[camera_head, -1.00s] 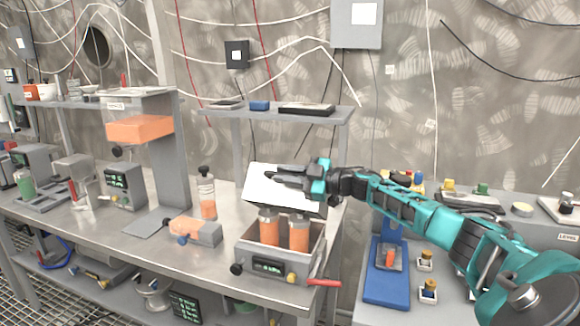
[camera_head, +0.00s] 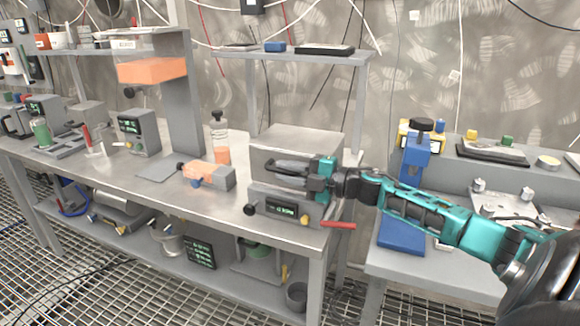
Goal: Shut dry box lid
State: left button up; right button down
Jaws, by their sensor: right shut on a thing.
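The dry box (camera_head: 270,207) is a grey box with a small green display and knobs on its front, standing at the right end of the steel bench. Its lid (camera_head: 298,144) is down over the box, and the bottles inside are hidden. My right gripper (camera_head: 308,176) is at the lid's front, shut on the dark lid handle (camera_head: 285,166). A red lever (camera_head: 338,225) sticks out at the box's lower right. My left gripper is not in view.
An orange and grey device (camera_head: 207,176) and a clear bottle with orange contents (camera_head: 220,140) stand left of the box. A blue stand (camera_head: 414,160) is on the right-hand bench, behind my right arm.

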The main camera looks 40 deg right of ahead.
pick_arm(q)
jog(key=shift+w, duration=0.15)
pick_arm(e)
jog(key=shift+a+f, duration=0.1)
jog(key=shift+f, duration=0.4)
jog(key=c, duration=1.1)
grip_release()
jog(key=shift+r, duration=0.1)
jog(key=shift+s, duration=0.1)
pick_arm(q)
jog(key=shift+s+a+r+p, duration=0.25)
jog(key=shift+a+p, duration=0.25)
jog(key=shift+p, duration=0.4)
pick_arm(e)
jog(key=shift+v, duration=6.4)
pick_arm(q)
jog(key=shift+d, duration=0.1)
